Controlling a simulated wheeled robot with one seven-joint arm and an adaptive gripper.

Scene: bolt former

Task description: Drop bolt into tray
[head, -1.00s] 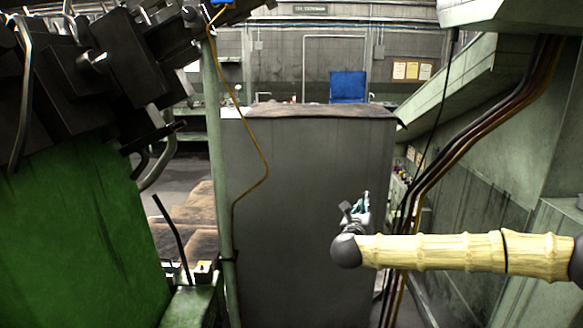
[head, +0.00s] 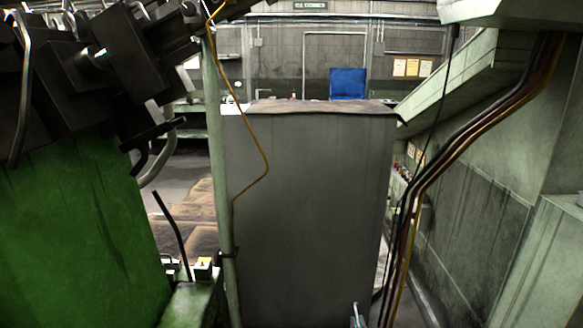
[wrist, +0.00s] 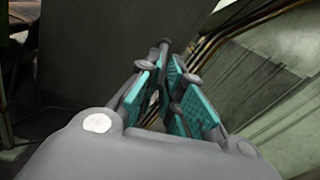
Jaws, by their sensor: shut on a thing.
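My gripper (wrist: 166,78) has teal finger pads and is drawn in close around a small dark piece. A slim dark piece with a rounded top, which looks like the bolt (wrist: 163,50), shows at the fingertips in the wrist view; the pads hide part of it. In the head view only a small tip of my gripper (head: 357,316) shows at the bottom edge, in front of the grey cabinet, and the bolt cannot be made out there. I cannot make out a tray in either view.
A tall grey cabinet (head: 310,190) stands straight ahead. Green machinery (head: 80,230) fills the left, with a pale green post (head: 217,150) beside it. Hanging cables (head: 470,150) run down the right.

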